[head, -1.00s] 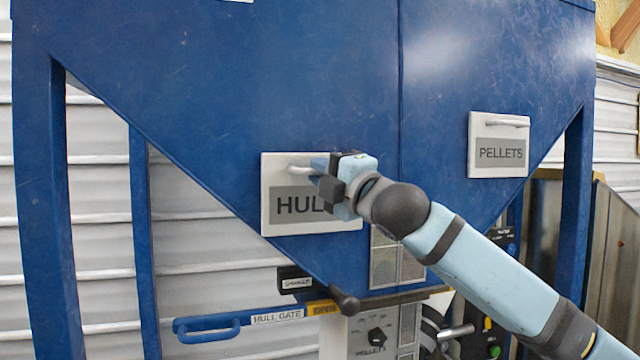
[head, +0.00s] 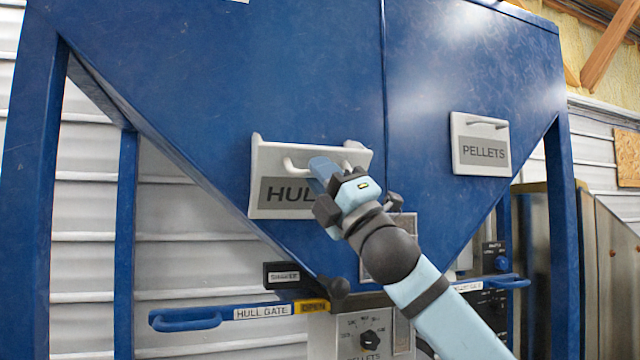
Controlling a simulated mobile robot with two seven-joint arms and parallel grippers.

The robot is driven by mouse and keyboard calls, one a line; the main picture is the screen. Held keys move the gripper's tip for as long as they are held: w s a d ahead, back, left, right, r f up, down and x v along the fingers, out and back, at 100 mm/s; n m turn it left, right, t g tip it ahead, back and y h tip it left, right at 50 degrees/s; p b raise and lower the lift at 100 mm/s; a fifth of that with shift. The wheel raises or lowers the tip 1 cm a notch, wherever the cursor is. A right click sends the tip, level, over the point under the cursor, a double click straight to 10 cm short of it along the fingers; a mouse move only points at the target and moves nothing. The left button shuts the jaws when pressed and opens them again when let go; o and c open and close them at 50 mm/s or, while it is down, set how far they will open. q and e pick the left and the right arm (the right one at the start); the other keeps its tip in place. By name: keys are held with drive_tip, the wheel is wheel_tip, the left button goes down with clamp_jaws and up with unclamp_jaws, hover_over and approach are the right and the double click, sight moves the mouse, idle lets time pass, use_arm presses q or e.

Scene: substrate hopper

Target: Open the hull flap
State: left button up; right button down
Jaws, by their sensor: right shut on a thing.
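The hull flap (head: 272,171) is a white panel with a grey label, of which "HUL" shows, on the front of the blue hopper. Its top edge is tipped outward from the hopper, and a side cheek shows at its left end. My right gripper (head: 322,176) is shut on the flap's white bar handle (head: 292,164), covering the handle's middle and part of the label. My left gripper is not in view.
The closed pellets flap (head: 482,144) is on the hopper at right. Below the hull flap are the blue hull gate handle (head: 190,320), a black knob (head: 333,290) and a control panel (head: 362,330). Blue legs (head: 30,190) stand at left.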

idle(0.3)
drive_tip(key=c, duration=1.2)
unclamp_jaws()
drive_tip(key=shift+d+f, duration=0.1)
drive_tip(key=shift+f, duration=0.1)
drive_tip(key=b+v, duration=0.2)
drive_tip(key=v, duration=1.1)
drive_tip(key=shift+s+d, duration=0.25)
